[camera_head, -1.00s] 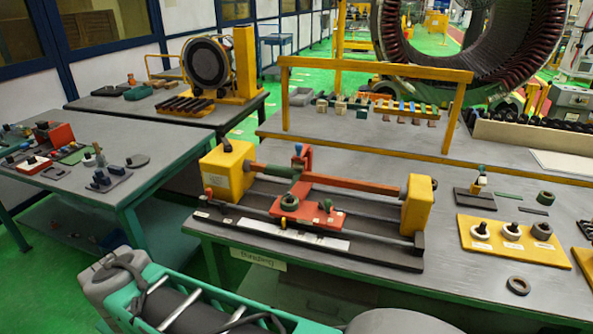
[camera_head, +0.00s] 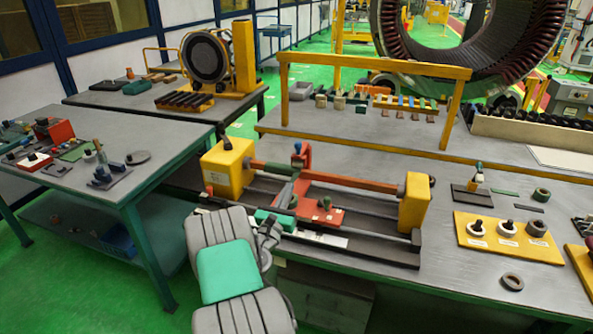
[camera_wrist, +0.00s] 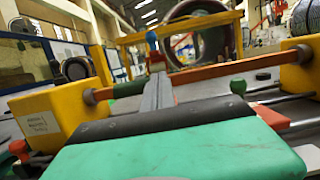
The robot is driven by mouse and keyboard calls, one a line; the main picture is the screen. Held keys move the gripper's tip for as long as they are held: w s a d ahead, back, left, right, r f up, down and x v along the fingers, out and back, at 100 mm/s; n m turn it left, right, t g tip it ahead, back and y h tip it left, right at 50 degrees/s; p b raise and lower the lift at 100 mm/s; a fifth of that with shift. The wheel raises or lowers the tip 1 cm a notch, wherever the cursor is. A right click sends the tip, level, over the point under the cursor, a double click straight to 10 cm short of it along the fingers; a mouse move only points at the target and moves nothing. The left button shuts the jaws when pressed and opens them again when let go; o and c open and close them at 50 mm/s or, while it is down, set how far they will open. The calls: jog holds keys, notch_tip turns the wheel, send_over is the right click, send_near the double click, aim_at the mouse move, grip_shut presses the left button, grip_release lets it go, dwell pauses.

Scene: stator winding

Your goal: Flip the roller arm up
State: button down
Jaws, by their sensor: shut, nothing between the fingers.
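The winding fixture has a red bar (camera_head: 350,182) running between a left yellow block (camera_head: 228,167) and a right yellow block (camera_head: 415,203). A red upright piece with a blue tip (camera_head: 297,148) stands at the bar; it may be the roller arm, but I cannot be sure. A red plate (camera_head: 325,215) sits on the rails below. My gripper (camera_head: 291,184) is shut and empty above the plate, its fingers pointing at the upright piece. In the wrist view the blue tip (camera_wrist: 151,38) is just beyond my gripper (camera_wrist: 158,76); contact is unclear.
A yellow frame (camera_head: 376,68) stands behind the fixture. A yellow tray (camera_head: 507,238) with several round parts lies to the right, beside a loose ring (camera_head: 512,282). Another table (camera_head: 150,175) with small parts stands at the left.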

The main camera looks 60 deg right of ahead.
jog(key=p+x, duration=0.4)
jog(key=x, duration=0.5)
jog(key=shift+r, duration=0.15)
jog(key=shift+w+d, duration=0.15)
jog(key=shift+d, duration=0.35)
jog(key=shift+p, duration=0.3)
